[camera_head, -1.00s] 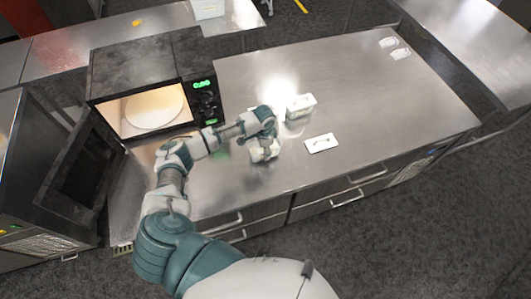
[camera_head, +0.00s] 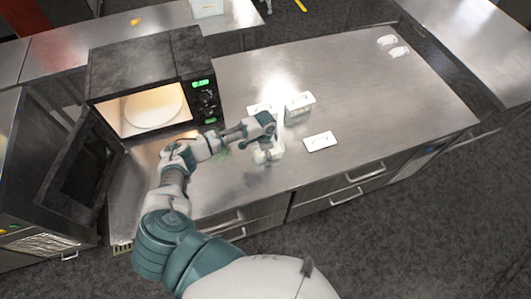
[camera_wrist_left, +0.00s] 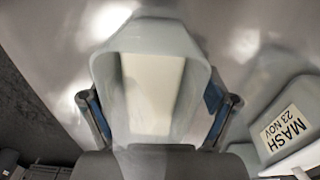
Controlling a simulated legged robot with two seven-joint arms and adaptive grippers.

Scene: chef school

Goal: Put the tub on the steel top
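A pale, translucent tub (camera_wrist_left: 152,90) with a white panel fills the space between my left gripper's fingers (camera_wrist_left: 158,125) in the left wrist view. The fingers lie along its two sides and look closed on it. In the head view my left gripper (camera_head: 267,150) is low over the steel top (camera_head: 370,90) and hides much of what is under it. A pale box shape (camera_head: 257,109) shows just behind it; I cannot tell if this is the same tub. A second tub (camera_head: 300,104) stands to the right; its label in the wrist view (camera_wrist_left: 287,128) reads MASH 23 NOV. My right gripper is not in view.
A flat white piece (camera_head: 320,142) lies right of the gripper. An open microwave (camera_head: 150,75) with a pale plate (camera_head: 153,108) stands at the left, its door swung out. Two small pale items (camera_head: 394,46) lie at the far right.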

